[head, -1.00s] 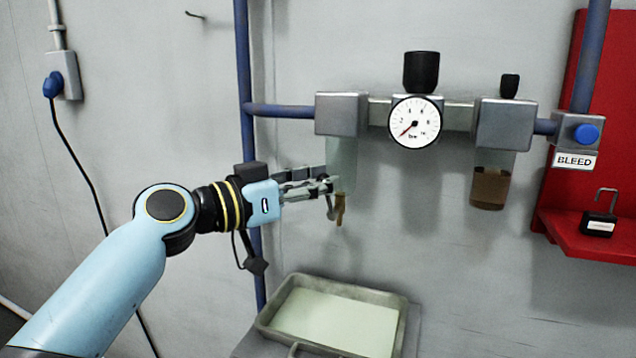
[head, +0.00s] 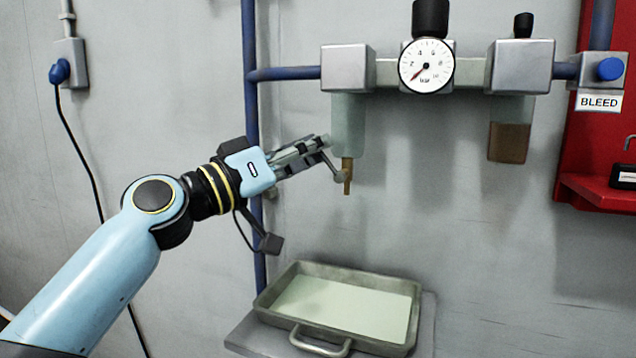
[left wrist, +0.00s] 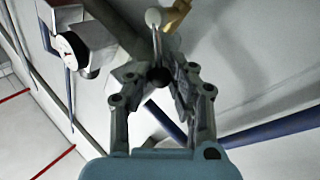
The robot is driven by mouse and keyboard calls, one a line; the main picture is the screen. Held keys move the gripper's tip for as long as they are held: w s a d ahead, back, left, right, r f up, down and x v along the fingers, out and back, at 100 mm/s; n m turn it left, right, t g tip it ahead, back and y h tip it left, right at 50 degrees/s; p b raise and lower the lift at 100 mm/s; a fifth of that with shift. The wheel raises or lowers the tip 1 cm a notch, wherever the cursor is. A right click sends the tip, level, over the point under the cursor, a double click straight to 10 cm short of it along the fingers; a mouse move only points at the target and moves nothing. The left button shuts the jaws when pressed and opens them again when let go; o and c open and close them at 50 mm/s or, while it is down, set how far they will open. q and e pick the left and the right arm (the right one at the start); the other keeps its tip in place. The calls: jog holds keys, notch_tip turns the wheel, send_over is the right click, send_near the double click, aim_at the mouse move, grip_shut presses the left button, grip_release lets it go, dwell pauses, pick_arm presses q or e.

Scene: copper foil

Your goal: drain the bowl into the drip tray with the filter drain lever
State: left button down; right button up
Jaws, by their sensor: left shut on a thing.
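The filter bowl (head: 348,125) hangs under the left metal block, see-through and pale. I cannot make out a liquid level in it. A brass drain outlet (head: 347,177) points down below it. The filter drain lever (head: 334,168) slants from my left fingertips down right towards the outlet. My left gripper (head: 318,148) tilts upward, beside the bowl's lower left, shut on the lever. In the left wrist view the lever (left wrist: 157,45) has a pale round end and a dark ball between the fingers (left wrist: 160,85). The drip tray (head: 375,342) sits below, its inside pale green. No stream shows.
A pressure gauge (head: 426,66) and a second bowl (head: 509,142) with brown contents are to the right. A blue pipe (head: 251,110) runs beside my gripper. A red panel (head: 592,192) with a padlock (head: 625,176) is at far right.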

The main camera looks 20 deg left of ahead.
pick_arm(q)
jog(key=f+n+t+y+b, duration=0.1)
jog(key=n+t+y+b, duration=0.1)
jog(key=n, duration=0.3)
jog(key=a+f+n+t+y+b, duration=0.1)
jog(key=f+n+t+y+b, duration=0.1)
jog(key=n+b, duration=0.2)
jog(key=f+n+t+y+b, duration=0.1)
jog(key=n+t+y+b, duration=0.1)
jog(key=n+b, duration=0.3)
jog(key=shift+a+f+n, duration=0.3)
jog(key=shift+f, duration=0.1)
pick_arm(e)
jog(key=s+f, duration=0.3)
jog(key=f, duration=0.9)
jog(key=shift+s+a+f+g, duration=0.2)
jog(key=shift+s+g, duration=0.1)
jog(key=shift+g, duration=0.1)
pick_arm(q)
jog(key=shift+n+t+y, duration=0.3)
jog(key=shift+y, duration=0.1)
pick_arm(e)
jog(key=shift+w+d, duration=0.1)
jog(key=shift+w, duration=0.25)
pick_arm(q)
jog(key=shift+f, duration=0.1)
pick_arm(e)
jog(key=shift+w+d, duration=0.15)
jog(key=shift+d, duration=0.2)
